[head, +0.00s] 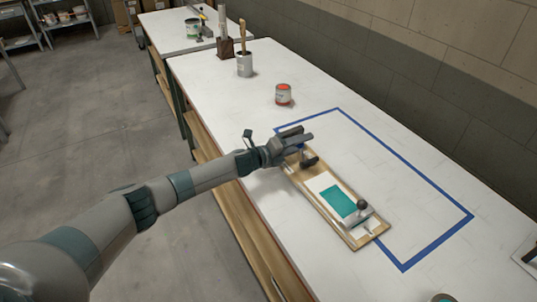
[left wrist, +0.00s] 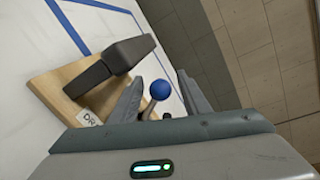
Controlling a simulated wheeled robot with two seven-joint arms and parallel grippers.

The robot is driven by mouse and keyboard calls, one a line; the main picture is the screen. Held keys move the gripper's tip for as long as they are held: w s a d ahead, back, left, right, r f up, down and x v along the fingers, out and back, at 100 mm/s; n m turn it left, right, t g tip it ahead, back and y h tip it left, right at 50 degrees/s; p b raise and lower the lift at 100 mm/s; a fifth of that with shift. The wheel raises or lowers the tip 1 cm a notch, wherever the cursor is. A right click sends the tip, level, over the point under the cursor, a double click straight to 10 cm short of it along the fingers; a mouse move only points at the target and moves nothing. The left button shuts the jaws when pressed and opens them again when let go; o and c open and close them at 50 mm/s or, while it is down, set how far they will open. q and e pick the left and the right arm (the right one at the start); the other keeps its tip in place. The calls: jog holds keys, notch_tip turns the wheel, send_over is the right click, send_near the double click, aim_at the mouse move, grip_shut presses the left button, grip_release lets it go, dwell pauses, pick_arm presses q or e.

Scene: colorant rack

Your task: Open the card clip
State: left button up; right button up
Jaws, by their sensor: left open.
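A blue ball knob (left wrist: 160,89) on a short stem shows beside the bar. My left gripper (head: 303,134) is open over the board's far end. In the left wrist view the knob appears between its fingers (left wrist: 160,78); contact cannot be told. My right gripper is out of view.
A metal block with a black ball (head: 362,204) sits on the board's near end. A red-lidded can (head: 283,94) stands beyond the blue tape (head: 440,243). A can with a brush (head: 244,66) stands farther back. Taped table right of the board is clear.

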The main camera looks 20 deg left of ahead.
pick_arm(q)
jog(key=b+v, duration=0.2)
jog(key=v, duration=1.1)
jog(key=shift+f, duration=0.15)
jog(key=shift+s+a+b, duration=0.35)
jog(key=shift+s+a, duration=0.05)
jog(key=shift+s, duration=0.1)
